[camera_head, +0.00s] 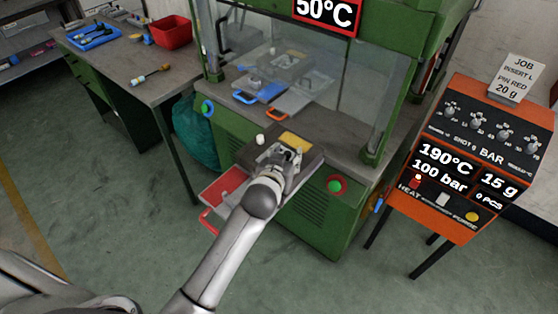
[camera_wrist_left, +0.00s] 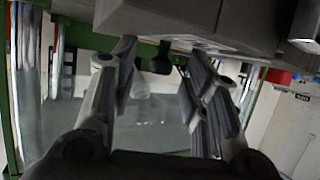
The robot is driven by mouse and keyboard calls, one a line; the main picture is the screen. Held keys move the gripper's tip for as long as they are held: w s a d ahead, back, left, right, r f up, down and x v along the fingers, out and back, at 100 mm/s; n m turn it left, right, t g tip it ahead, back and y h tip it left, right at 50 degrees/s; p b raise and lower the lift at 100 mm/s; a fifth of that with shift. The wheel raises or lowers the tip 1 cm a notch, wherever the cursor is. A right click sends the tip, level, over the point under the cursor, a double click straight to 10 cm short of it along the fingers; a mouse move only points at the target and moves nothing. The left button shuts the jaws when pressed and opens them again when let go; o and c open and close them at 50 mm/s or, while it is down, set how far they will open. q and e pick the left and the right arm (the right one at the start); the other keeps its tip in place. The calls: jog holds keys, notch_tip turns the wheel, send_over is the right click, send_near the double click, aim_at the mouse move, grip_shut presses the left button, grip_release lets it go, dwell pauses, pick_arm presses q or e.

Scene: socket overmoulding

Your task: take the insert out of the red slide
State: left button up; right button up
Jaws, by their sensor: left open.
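The red slide (camera_head: 222,189) sticks out of the green machine's front at the lower left, with its red handle (camera_head: 208,222) in front. My left gripper (camera_head: 288,154) is over the grey block at the machine's front, above and right of the slide. In the left wrist view its fingers (camera_wrist_left: 160,95) are spread, with nothing clearly held. A dark knob-like part (camera_wrist_left: 160,58) shows beyond and between them. I cannot identify the insert for sure; the gripper and arm hide part of the block and slide. My right gripper is out of view.
A yellow plate (camera_head: 295,140) and a small white cylinder (camera_head: 260,139) are on the block. Behind are a blue-handled slide (camera_head: 262,93) and a clear guard (camera_head: 340,90). A red-green button (camera_head: 336,185) is at right. The orange control box (camera_head: 470,160) stands farther right.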

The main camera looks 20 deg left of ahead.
pick_arm(q)
grip_shut()
jog(key=shift+r, duration=0.15)
jog(key=shift+r, duration=0.1)
